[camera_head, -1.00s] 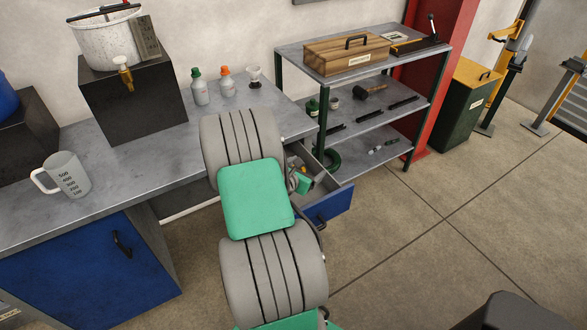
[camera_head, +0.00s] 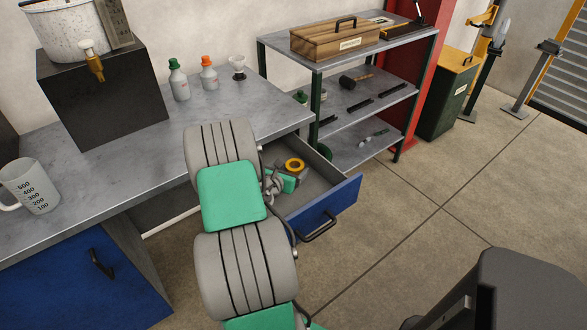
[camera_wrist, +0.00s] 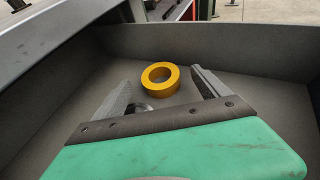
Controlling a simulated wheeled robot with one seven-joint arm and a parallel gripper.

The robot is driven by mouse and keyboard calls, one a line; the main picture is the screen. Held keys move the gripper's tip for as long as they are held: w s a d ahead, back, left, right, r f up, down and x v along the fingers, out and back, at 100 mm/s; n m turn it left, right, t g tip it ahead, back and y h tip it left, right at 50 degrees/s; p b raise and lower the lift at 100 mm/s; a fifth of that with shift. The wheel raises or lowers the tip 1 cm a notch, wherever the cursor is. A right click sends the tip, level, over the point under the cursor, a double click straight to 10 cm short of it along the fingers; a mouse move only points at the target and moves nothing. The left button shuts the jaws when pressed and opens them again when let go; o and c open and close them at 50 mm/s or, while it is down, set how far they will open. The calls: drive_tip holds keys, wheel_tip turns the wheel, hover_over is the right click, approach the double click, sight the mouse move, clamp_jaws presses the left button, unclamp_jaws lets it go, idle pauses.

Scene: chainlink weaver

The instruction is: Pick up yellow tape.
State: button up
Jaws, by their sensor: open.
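The yellow tape (camera_head: 294,165) is a small ring lying in the open drawer (camera_head: 322,214) under the workbench. In the wrist view the yellow tape (camera_wrist: 160,79) lies flat on the grey drawer floor, ahead of my gripper (camera_wrist: 161,88). The two fingers are spread apart, with the tape between and just beyond their tips. Nothing is held.
The drawer walls (camera_wrist: 240,40) surround the gripper closely. The grey workbench top (camera_head: 160,140) overhangs the drawer's back and left, with bottles (camera_head: 208,72) on it. A metal shelf (camera_head: 355,150) stands behind to the right. Open floor (camera_head: 400,215) lies at right.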

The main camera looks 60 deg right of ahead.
sight(297, 162)
drive_tip(key=x, duration=0.3)
drive_tip(key=shift+d+f, duration=0.2)
drive_tip(key=shift+d, duration=0.15)
drive_tip(key=c, duration=1.4)
drive_tip(key=shift+c, duration=0.2)
drive_tip(key=shift+a+r, duration=0.1)
drive_tip(key=shift+r, duration=0.05)
